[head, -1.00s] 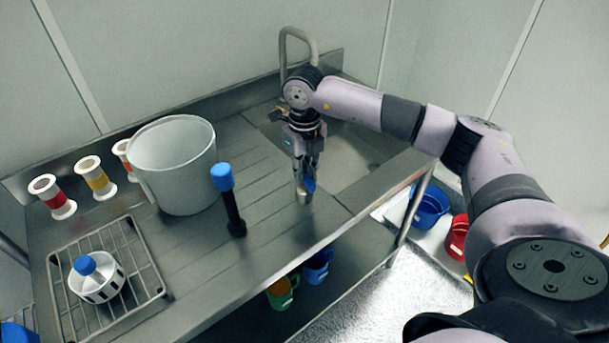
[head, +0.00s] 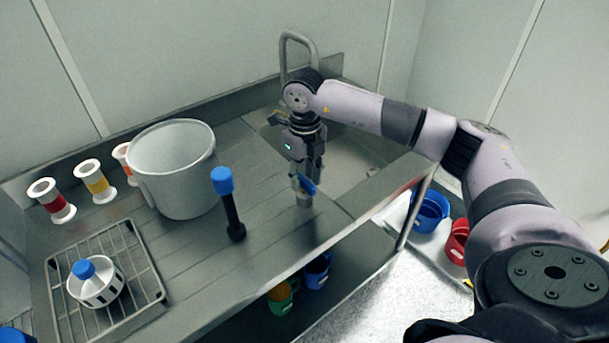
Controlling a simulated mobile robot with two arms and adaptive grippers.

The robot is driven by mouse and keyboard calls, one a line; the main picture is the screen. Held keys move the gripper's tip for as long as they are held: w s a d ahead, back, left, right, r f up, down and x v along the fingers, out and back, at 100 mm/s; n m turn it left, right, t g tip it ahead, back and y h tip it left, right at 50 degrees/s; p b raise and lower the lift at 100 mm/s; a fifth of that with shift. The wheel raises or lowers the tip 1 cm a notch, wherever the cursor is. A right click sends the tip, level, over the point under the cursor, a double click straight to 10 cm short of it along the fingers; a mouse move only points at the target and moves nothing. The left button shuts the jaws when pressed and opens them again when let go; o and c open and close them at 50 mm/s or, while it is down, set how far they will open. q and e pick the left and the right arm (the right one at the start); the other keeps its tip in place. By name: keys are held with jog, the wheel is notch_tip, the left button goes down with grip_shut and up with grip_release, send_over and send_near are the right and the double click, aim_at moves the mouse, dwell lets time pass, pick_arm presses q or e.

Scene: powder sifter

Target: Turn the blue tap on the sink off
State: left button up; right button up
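The gripper hides part of the tap and of the sink basin (head: 350,158) behind. My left gripper is not in view.
A blue-topped black post (head: 229,205) stands just left of the tap. A large grey pot (head: 175,170), several spools and a wire rack (head: 148,258) with a blue-knobbed white sifter (head: 96,283) are further left. A curved faucet (head: 300,45) rises behind my wrist.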

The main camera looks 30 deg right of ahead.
aim_at(305, 180)
jog(key=shift+r, duration=0.1)
notch_tip(305, 180, up, 12)
dwell(0.5)
jog(key=shift+f, duration=0.2)
dwell(0.3)
